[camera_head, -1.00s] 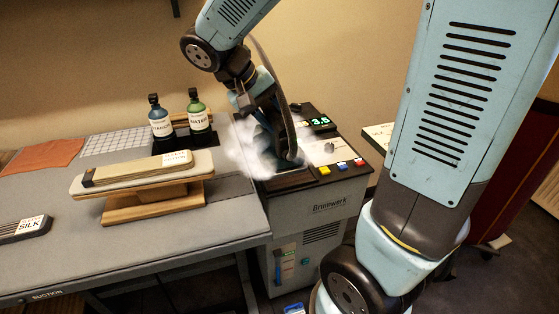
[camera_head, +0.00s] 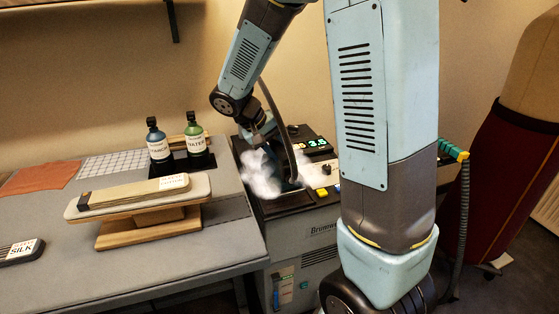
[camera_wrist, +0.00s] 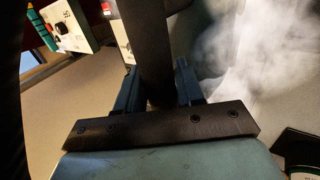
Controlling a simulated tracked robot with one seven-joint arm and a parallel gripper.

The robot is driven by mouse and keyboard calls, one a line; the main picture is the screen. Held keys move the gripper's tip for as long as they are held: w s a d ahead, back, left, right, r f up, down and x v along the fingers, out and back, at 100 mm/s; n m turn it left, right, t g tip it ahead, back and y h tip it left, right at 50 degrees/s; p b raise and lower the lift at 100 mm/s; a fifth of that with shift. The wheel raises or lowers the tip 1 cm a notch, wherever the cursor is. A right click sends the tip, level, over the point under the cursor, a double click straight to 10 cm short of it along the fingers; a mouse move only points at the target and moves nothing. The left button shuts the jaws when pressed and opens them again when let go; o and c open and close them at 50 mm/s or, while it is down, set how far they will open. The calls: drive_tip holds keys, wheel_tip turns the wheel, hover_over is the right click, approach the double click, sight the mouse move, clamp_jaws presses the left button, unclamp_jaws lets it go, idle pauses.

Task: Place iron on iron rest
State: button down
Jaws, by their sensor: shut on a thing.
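My gripper (camera_head: 264,142) is over the left part of the grey Brunwerk steam station, its fingers pointing down. In the wrist view my gripper (camera_wrist: 157,88) is shut on a dark bar, the iron's handle (camera_wrist: 150,48), which runs between the two blue fingers. White steam hides most of the iron in the head view; a dark bluish part of it shows low, beside the hose. The iron rest (camera_head: 284,207) is the dark-framed area on the station's top left, and only its front edge shows clearly. I cannot tell whether the iron touches it.
The station's panel (camera_head: 318,146) has green digits and coloured buttons. Left of it, the grey table holds a sleeve board (camera_head: 200,188), a blue bottle (camera_head: 157,140), a green bottle (camera_head: 196,135) and a silk-labelled block (camera_head: 20,252). A black hose arches beside my gripper.

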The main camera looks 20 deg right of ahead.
drive_tip(key=shift+w+d+f, duration=0.2)
drive_tip(key=shift+w+f, duration=0.2)
drive_tip(key=shift+f, duration=0.1)
drive_tip(key=shift+w+d+f, duration=0.2)
drive_tip(key=shift+w+f, duration=0.15)
drive_tip(key=shift+f, duration=1.65)
drive_tip(key=shift+f, duration=0.1)
drive_tip(key=c, duration=0.7)
unclamp_jaws()
